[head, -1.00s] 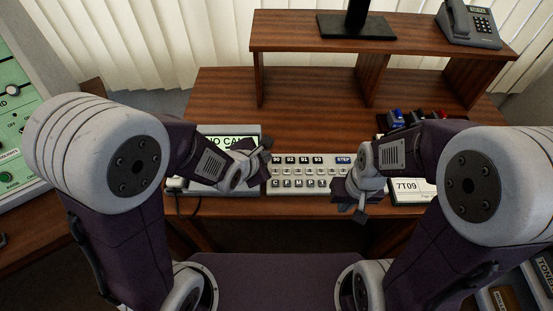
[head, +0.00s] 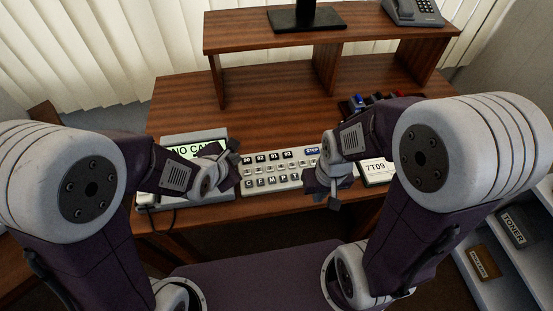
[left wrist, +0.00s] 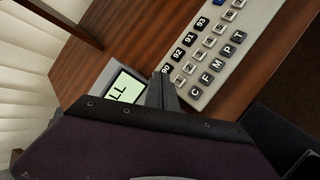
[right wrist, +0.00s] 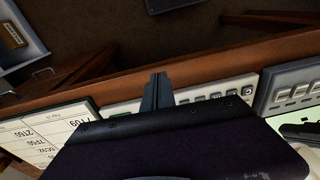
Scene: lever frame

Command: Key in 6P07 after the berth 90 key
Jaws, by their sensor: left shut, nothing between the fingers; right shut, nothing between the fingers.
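The keypad (head: 270,177) is a pale unit on the desk with dark keys marked 90 to 93, a blue STEP key (head: 312,151), light keys, and a front row of dark letter keys. The 90 key (left wrist: 167,69) shows in the left wrist view. The display (head: 195,149) left of the keypad reads "NO CA…", the rest hidden by my left arm. My left gripper (head: 232,161) is shut and empty near the keypad's left end. My right gripper (head: 335,197) is shut and empty near its right front end. A card (head: 376,170) headed 7T09 lies right of the keypad.
A raised shelf (head: 290,34) with a monitor stand (head: 304,18) and a telephone (head: 413,12) stands behind. Blue, black and red items (head: 375,99) stand at the desk's right. A side shelf (head: 490,275) holds a TONER box (head: 519,226). The desk (head: 180,100) is clear behind the keypad.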

